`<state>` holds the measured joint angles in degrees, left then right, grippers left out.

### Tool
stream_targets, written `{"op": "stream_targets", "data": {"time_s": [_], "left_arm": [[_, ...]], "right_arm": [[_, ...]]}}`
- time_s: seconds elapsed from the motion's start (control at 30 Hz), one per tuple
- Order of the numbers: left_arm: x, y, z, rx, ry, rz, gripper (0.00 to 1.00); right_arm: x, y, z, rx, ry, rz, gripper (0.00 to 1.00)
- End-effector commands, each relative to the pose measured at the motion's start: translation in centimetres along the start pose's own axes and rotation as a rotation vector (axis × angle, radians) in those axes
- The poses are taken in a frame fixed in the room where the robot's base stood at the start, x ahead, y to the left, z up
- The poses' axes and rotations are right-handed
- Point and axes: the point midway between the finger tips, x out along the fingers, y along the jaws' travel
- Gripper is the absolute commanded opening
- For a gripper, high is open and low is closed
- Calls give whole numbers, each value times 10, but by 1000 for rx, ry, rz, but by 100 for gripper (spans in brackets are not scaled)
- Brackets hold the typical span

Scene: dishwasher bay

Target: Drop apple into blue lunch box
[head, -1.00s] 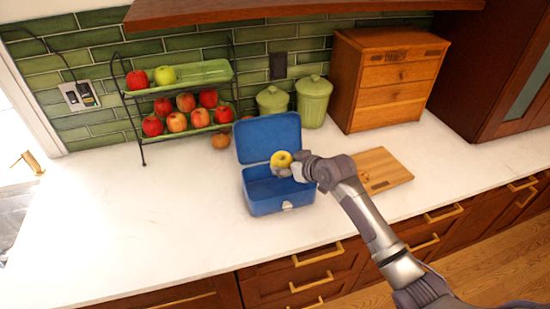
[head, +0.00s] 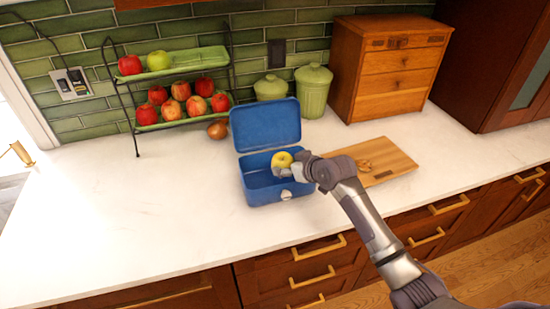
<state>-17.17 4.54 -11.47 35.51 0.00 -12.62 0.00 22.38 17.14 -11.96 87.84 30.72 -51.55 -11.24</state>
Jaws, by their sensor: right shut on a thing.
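The blue lunch box (head: 262,192) stands open on the white counter, its lid (head: 265,124) tilted up at the back. A yellow apple (head: 282,159) is held by my right gripper (head: 284,168) over the right part of the box. The gripper reaches in from the right and is shut on the apple. The apple appears near the rim height; its exact height above the box floor is hard to tell. The gripper partly hides the box's right side. My left gripper is not in view.
A two-tier rack (head: 108,72) with green trays holds several apples at the back left. An onion-like item (head: 217,130) lies beside it. Two green canisters (head: 313,92) and a wooden drawer box (head: 390,70) stand behind. A cutting board (head: 392,160) lies right. The left counter is clear.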

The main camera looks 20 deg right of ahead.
Motion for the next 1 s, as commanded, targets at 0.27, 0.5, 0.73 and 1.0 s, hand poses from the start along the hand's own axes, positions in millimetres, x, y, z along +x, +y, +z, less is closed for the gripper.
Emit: {"op": "stream_targets", "data": {"time_s": [0.27, 0.5, 0.73, 1.0], "left_arm": [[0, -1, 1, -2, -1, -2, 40], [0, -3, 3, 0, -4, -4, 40], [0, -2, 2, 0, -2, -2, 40], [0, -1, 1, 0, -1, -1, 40]], "right_arm": [[0, 0, 0, 0, 1, 0, 96], [0, 0, 1, 1, -2, 0, 96], [-26, 1, 0, -2, 1, 1, 96], [-83, 1, 0, -2, 0, 1, 96]]}}
